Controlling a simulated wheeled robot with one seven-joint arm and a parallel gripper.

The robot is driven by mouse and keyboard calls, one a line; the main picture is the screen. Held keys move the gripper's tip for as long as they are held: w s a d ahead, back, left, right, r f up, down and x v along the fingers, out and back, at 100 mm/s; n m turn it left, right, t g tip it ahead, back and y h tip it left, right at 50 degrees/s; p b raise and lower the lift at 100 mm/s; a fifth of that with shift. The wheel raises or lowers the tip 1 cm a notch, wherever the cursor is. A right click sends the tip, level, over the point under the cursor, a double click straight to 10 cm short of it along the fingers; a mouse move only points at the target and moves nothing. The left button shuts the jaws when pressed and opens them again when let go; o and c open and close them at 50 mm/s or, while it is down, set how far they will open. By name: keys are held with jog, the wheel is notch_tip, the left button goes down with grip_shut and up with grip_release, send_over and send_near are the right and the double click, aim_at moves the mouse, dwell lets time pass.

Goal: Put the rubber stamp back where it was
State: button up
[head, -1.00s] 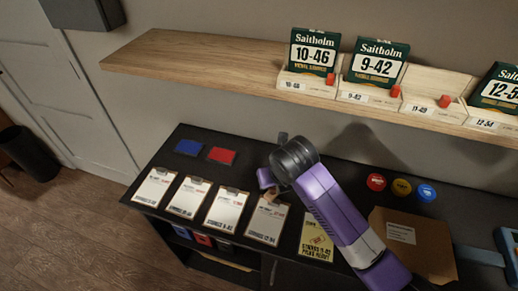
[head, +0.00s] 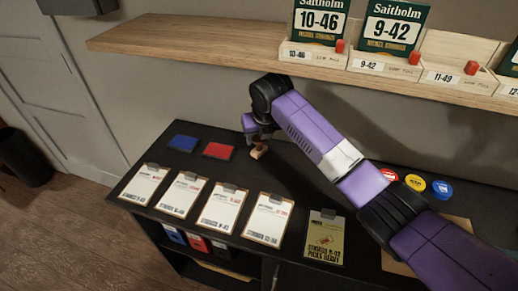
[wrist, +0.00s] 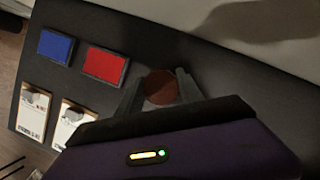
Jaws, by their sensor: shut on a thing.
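My gripper (head: 257,143) is shut on the rubber stamp (head: 259,152), a small wooden piece, over the black bench just right of the red ink pad (head: 218,151). In the wrist view the stamp shows as a round brown-red top (wrist: 160,87) between the two fingers. I cannot tell whether its base touches the bench. The blue ink pad (head: 183,142) lies left of the red one; the blue pad (wrist: 56,47) and red pad (wrist: 105,66) also show in the wrist view.
Several clipboards with cards (head: 226,208) line the front of the bench, with a yellow one (head: 325,238) at their right. Round red, yellow and blue tins (head: 415,182) lie to the right. A wooden shelf (head: 190,42) with string packs overhangs the back. Bare bench surrounds the stamp.

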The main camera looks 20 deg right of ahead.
aim_at(259, 145)
notch_tip(259, 145, down, 4)
jog(key=b, duration=0.2)
jog(key=shift+r+b, duration=0.2)
jog(key=shift+b, duration=0.2)
jog(key=shift+r, duration=0.1)
jog(key=o, duration=1)
jog(key=shift+o, duration=0.2)
jog(key=v, duration=0.5)
jog(key=s+b, duration=0.1)
jog(key=s, duration=1.1)
jog(key=shift+a+b, duration=0.3)
jog(key=shift+a, duration=0.05)
